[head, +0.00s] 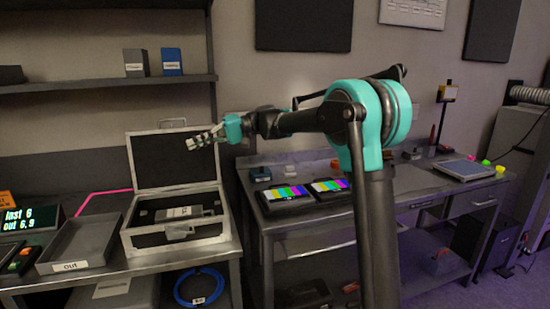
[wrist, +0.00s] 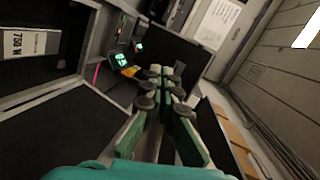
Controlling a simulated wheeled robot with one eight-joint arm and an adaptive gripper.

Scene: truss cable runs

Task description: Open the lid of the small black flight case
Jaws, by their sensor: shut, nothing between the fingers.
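The small black flight case (head: 150,241) has pale metal edges and stands on the left bench in the head view. Its lid (head: 165,162) stands up at the back, open, with the dark lining facing forward. A grey box (head: 190,212) lies inside; it also shows at the left of the wrist view (wrist: 27,42), marked 750 W. My gripper (head: 193,143) is shut and empty, by the upper right of the raised lid in the head view. I cannot tell whether it touches the lid. The closed fingers (wrist: 162,82) also show in the wrist view.
A grey tray (head: 77,247) labelled "out" sits left of the case. A shelf (head: 80,86) with a blue box (head: 172,62) hangs above. The right bench (head: 400,190) holds two colour-bar screens (head: 285,195) and small items. A blue cable coil (head: 199,287) lies below.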

